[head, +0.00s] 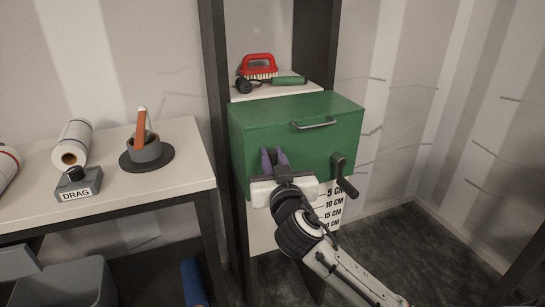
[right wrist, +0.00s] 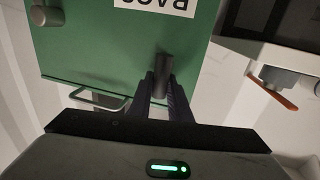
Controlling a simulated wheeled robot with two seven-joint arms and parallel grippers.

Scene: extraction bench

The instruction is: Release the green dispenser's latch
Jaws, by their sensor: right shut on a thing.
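The green dispenser (head: 300,120) is a box on the dark rack, with a silver lid handle (head: 313,124) at its front top and a dark crank (head: 344,176) at its right. My right gripper (head: 273,154) is at the left part of its front face. In the right wrist view, which shows the dispenser (right wrist: 110,45) upside down, a dark grey upright latch (right wrist: 163,66) lies between the fingertips. The right gripper is shut on this latch. In the head view the gripper hides the latch. My left gripper is not in view.
A red brush (head: 259,66) and a green-handled tool (head: 288,80) lie on the shelf above. At left, a white table (head: 110,190) holds paper rolls (head: 74,142), a DRAG block (head: 77,184) and a cup (head: 146,150) with an orange-handled tool. Grey bins (head: 65,283) stand below.

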